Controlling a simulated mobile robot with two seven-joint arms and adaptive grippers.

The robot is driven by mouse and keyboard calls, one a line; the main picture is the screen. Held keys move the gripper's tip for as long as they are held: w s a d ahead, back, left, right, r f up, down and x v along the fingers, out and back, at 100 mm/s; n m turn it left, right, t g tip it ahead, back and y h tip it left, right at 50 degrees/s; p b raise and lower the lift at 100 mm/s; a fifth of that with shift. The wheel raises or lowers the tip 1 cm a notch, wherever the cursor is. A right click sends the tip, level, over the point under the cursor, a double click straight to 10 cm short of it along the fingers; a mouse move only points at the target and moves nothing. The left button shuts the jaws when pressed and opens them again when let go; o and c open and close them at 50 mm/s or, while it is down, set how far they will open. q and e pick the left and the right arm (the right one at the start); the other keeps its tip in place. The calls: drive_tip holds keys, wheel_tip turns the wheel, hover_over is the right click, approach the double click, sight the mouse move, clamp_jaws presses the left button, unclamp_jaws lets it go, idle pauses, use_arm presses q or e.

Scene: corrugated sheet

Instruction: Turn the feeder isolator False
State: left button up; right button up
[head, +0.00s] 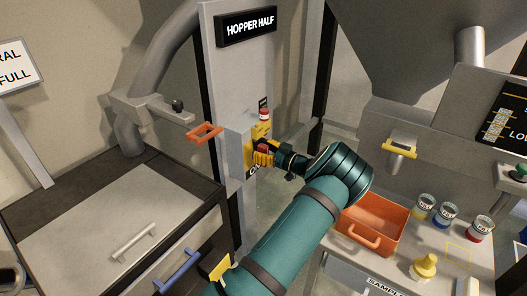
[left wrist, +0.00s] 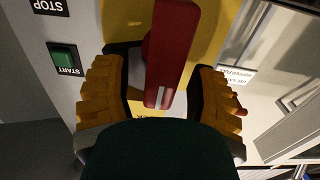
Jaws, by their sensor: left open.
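The feeder isolator has a red handle (left wrist: 170,55) on a yellow plate (left wrist: 222,25). In the head view its yellow plate (head: 262,131) is on the side of a grey box on the post, and the red handle is largely hidden by my gripper. My left gripper (head: 263,156) is at the isolator, with yellow ribbed fingers. In the left wrist view the fingers are open, one on each side of the red handle, with gaps visible. Contact cannot be told. My right gripper is in neither view.
A green START button (left wrist: 64,58) and a STOP label (left wrist: 49,7) are left of the handle in the wrist view. An orange handle (head: 205,132) juts out left of the box. An orange bin (head: 372,222), several jars and a yellow bottle (head: 424,266) stand right of my arm.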

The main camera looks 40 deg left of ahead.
use_arm(q)
drive_tip(key=shift+o, duration=0.2)
clamp_jaws()
drive_tip(key=shift+s+f+n+b, duration=0.1)
drive_tip(key=shift+s+n+b, duration=0.05)
drive_tip(key=shift+n+b, duration=0.55)
drive_tip(key=shift+s+f+n+b, duration=0.1)
drive_tip(key=shift+s+n+b, duration=0.05)
drive_tip(key=shift+n+b, duration=0.5)
drive_tip(key=n+b, duration=0.1)
drive_tip(key=n, duration=0.1)
drive_tip(key=n+b, duration=0.2)
drive_tip(key=s+n+b, duration=0.1)
drive_tip(key=n, duration=0.1)
drive_tip(key=shift+f+n+b, duration=0.25)
drive_tip(key=shift+b, duration=0.15)
drive_tip(key=n, duration=0.1)
drive_tip(key=n+b, duration=0.1)
drive_tip(key=shift+s+f+n, duration=0.1)
drive_tip(key=shift+s+n, duration=0.1)
drive_tip(key=shift+n, duration=0.1)
drive_tip(key=n, duration=0.5)
drive_tip(key=shift+s+d+f+n, duration=0.1)
drive_tip(key=shift+f+n, duration=0.3)
